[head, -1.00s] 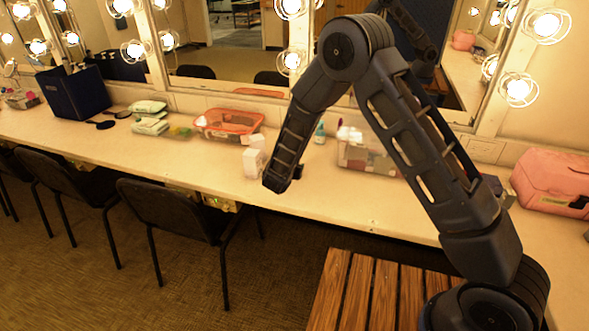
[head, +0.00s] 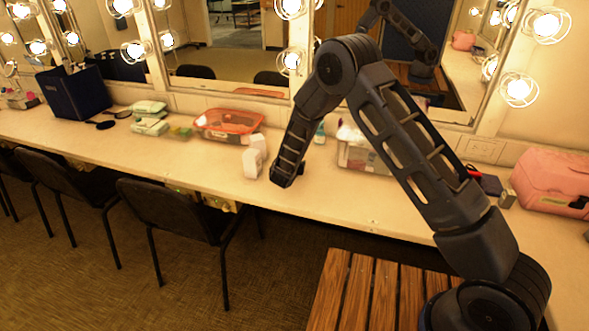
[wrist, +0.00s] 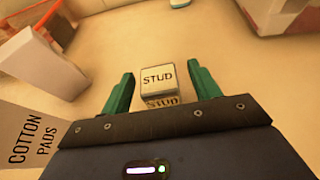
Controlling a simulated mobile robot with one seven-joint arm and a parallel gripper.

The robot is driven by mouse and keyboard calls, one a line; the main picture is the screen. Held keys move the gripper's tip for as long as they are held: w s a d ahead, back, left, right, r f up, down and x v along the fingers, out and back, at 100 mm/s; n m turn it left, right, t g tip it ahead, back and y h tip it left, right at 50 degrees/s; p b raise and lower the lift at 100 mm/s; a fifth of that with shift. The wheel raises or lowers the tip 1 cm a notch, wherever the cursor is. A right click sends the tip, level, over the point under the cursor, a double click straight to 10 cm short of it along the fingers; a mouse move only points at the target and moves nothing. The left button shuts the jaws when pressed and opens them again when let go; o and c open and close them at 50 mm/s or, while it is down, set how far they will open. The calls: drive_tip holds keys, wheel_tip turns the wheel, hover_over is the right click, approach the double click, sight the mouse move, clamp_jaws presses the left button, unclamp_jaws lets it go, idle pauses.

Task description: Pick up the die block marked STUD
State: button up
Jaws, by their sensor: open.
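The die block marked STUD (wrist: 158,78) is a small pale cube in the wrist view, with the dark word on its top and again on its near side. My gripper (wrist: 161,82) is open, with one green finger on each side of the block. Gaps show between the fingers and the block, and it stands on the counter. In the head view my arm's end (head: 287,172) reaches down to the counter, and I cannot make out the block there.
A COTTON PADS box (wrist: 30,140) stands close at the left of my gripper. In the head view, a clear bin (head: 362,157) is to the right and a red-rimmed tray (head: 228,122) behind left. A pink case (head: 552,180) sits far right. Bare counter lies in front.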

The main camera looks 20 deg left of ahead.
drive_tip(key=shift+x, duration=1.05)
drive_tip(key=c, duration=1.2)
drive_tip(key=shift+r, duration=0.1)
